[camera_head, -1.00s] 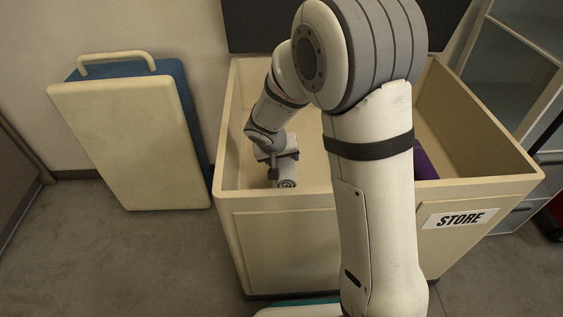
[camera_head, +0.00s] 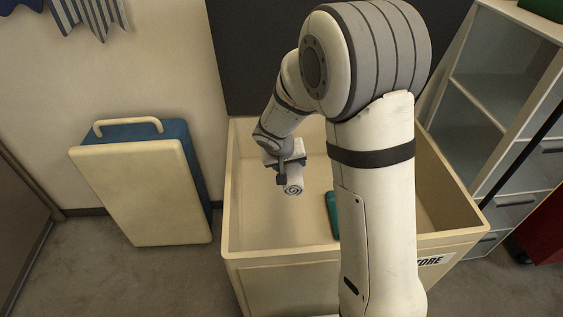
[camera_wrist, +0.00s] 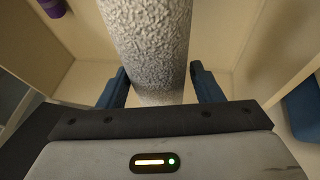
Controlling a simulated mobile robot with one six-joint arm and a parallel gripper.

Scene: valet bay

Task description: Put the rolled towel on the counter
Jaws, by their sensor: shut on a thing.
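The rolled towel (camera_head: 294,190) is pale grey with a spiral end, and it is held inside the opening of the beige bin, above its floor. In the wrist view the towel (camera_wrist: 150,45) is a thick, rough-textured roll between the blue fingers. My gripper (camera_head: 288,172) is shut on it; the gripper also shows in the wrist view (camera_wrist: 160,88). The counter cannot be made out in these frames.
The beige bin (camera_head: 290,258) marked STORE has high walls around the gripper. Grey shelving (camera_head: 500,100) stands at the right.

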